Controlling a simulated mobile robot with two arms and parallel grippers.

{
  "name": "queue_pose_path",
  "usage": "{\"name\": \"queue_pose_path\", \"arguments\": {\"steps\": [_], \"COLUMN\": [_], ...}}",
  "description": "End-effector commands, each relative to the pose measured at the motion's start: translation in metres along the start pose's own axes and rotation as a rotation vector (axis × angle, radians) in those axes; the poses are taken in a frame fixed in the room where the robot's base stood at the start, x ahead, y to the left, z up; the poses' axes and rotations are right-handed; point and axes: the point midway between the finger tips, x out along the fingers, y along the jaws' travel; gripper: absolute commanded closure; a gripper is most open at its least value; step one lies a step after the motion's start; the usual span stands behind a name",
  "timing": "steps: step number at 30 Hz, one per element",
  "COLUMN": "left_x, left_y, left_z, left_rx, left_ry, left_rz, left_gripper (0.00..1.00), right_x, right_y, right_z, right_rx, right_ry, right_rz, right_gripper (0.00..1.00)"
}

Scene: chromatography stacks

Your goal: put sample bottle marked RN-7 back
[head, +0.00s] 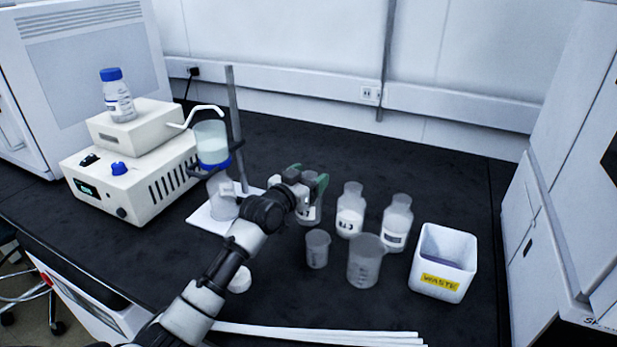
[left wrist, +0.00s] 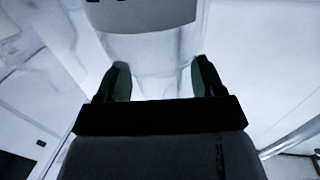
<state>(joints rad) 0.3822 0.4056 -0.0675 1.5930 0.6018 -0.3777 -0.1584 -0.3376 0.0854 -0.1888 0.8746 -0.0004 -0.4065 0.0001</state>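My left gripper (head: 308,184), with green fingertips, is around the upper part of a small clear bottle (head: 309,214) in the head view. I cannot read RN-7 on any label. My right gripper is not in view.
Two empty beakers (head: 317,250) (head: 365,264) stand in front of the bottles. A white waste bin (head: 443,265) is at the right. Left are a column stand (head: 233,130), a white instrument (head: 135,175) and a blue-capped bottle (head: 118,98) on a box. The bench behind the bottles is clear.

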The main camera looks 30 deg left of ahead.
Motion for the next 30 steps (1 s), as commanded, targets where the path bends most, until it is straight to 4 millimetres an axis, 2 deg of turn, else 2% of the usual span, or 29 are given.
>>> {"name": "queue_pose_path", "arguments": {"steps": [8,11,21,25,30], "left_x": [-0.005,-0.02,-0.092,-0.11,-0.12], "left_y": [0.0,0.0,0.0,0.0,0.0], "left_z": [-0.001,-0.001,-0.001,-0.001,-0.002], "left_rx": [0.0,0.001,0.002,0.001,0.0], "left_ry": [-0.001,-0.002,-0.003,-0.002,-0.001], "left_rz": [0.0,0.0,0.001,0.0,0.0], "left_gripper": [0.31,0.31,0.31,0.31,0.31], "right_x": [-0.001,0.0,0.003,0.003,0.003], "right_y": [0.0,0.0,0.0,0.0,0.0], "right_z": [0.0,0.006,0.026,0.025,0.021], "right_rx": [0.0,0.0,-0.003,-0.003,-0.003], "right_ry": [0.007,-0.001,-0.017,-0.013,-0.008], "right_rz": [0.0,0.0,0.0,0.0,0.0], "right_gripper": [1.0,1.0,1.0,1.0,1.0]}}
